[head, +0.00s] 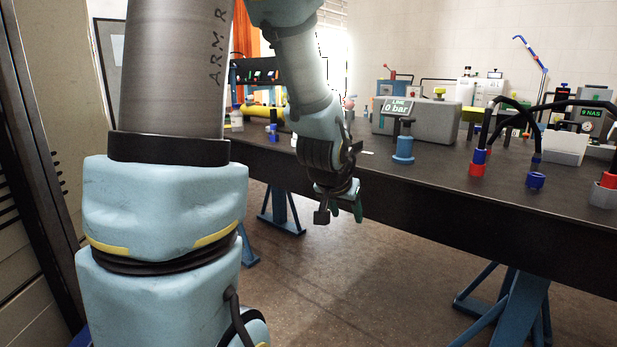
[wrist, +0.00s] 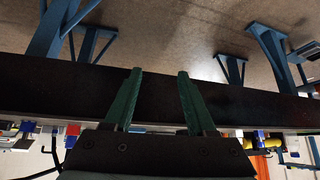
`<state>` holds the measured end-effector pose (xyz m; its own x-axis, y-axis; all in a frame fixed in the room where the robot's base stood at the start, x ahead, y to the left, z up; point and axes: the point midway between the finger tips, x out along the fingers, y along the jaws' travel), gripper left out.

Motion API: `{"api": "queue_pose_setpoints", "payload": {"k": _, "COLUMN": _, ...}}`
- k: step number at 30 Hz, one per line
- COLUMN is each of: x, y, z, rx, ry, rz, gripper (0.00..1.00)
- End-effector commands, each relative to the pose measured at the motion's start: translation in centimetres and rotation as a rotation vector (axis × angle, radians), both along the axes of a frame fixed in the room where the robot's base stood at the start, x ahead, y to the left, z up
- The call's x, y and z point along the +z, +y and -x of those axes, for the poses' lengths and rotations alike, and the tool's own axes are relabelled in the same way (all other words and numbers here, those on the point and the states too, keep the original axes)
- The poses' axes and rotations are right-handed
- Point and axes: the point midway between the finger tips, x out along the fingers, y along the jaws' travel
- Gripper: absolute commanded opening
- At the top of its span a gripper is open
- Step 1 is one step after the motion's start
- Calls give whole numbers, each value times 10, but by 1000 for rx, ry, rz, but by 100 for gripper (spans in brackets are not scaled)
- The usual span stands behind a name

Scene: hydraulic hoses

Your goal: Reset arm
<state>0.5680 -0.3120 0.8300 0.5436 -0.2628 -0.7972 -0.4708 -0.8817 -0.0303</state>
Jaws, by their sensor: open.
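My gripper (head: 340,212) hangs at the end of my arm, in front of the near edge of the dark workbench (head: 440,205), with its fingers pointing down toward the floor. In the wrist view my gripper (wrist: 158,75) shows two green fingers standing apart with nothing between them. The bench's dark edge (wrist: 255,103) runs across behind the fingers in that view. It appears upside down there. My gripper touches nothing that I can see.
On the bench stand a grey box with a "0 bar" display (head: 435,120), a blue fitting (head: 403,150) and black hoses with red and blue ends (head: 478,165). Blue trestle legs (head: 515,305) carry the bench. The brown floor (head: 370,290) in front is clear.

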Motion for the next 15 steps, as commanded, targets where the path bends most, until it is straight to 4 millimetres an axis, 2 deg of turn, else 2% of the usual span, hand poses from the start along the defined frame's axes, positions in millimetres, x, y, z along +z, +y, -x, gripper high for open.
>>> {"api": "queue_pose_setpoints", "payload": {"k": 1, "x": -7, "y": 30, "z": 9, "rx": 67, "ry": 65, "rz": -31, "gripper": 56}}
{"api": "queue_pose_setpoints", "payload": {"k": 3, "x": -16, "y": 63, "z": 25, "rx": 144, "ry": 154, "rz": -63, "gripper": 56}}
{"api": "queue_pose_setpoints", "payload": {"k": 9, "x": -30, "y": 131, "z": 82, "rx": 328, "ry": 397, "rz": -110, "gripper": 56}}
{"api": "queue_pose_setpoints", "payload": {"k": 12, "x": -33, "y": 154, "z": 114, "rx": 410, "ry": 518, "rz": -114, "gripper": 56}}
{"api": "queue_pose_setpoints", "payload": {"k": 13, "x": -17, "y": 151, "z": 110, "rx": 397, "ry": 507, "rz": -115, "gripper": 56}}
{"api": "queue_pose_setpoints", "payload": {"k": 15, "x": -3, "y": 149, "z": 109, "rx": 392, "ry": 503, "rz": -116, "gripper": 56}}
